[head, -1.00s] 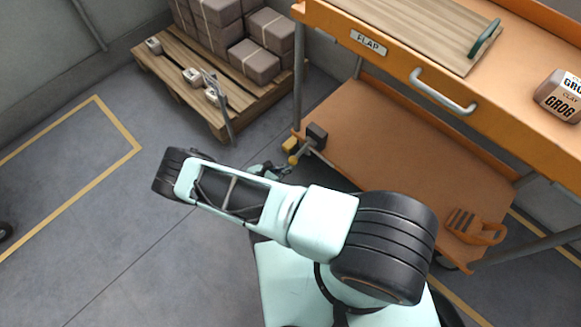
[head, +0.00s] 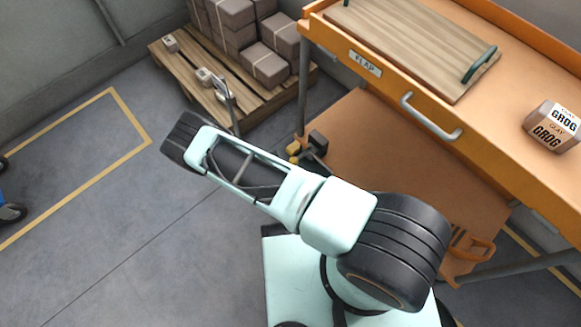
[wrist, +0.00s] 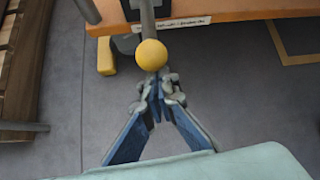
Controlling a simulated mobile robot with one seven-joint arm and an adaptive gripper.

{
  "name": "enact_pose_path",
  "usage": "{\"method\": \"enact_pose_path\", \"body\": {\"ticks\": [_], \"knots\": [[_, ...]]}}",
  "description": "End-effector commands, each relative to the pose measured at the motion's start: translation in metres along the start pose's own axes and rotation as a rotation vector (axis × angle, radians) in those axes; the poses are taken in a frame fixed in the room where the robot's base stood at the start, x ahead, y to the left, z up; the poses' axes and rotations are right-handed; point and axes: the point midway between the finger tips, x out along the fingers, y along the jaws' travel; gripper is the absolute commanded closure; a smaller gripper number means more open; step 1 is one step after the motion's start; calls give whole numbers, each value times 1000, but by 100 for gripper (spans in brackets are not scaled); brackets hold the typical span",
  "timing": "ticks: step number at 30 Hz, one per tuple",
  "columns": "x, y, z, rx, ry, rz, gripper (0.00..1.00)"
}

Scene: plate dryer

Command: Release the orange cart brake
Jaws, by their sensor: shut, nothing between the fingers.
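The orange cart (head: 400,150) stands at the right of the head view. At its near-left lower corner sit a yellow piece (head: 293,147) and a dark block (head: 318,140). In the wrist view, a yellow ball knob (wrist: 151,54) ends a grey rod (wrist: 148,20) that runs up past the cart's orange edge. The yellow piece (wrist: 106,57) shows left of the knob. My gripper (wrist: 160,84) is shut and empty, its fingertips just below the knob in the picture; I cannot tell whether they touch. In the head view my forearm hides the gripper.
A wooden pallet (head: 187,85) with boxes (head: 270,63) stands left of the cart. On the cart top lie a board (head: 410,45) and a clay grog block (head: 553,127). A handle (head: 430,118) juts from the cart's front.

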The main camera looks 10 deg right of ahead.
Motion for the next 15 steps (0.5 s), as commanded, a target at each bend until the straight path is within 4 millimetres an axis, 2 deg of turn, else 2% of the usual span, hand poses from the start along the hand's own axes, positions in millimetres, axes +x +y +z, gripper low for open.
{"method": "enact_pose_path", "body": {"ticks": [1,11,15], "knots": [[-8,-2,10,2,31,2,100],[-26,-7,39,-7,303,44,100],[-30,-9,46,-17,305,48,100]]}}
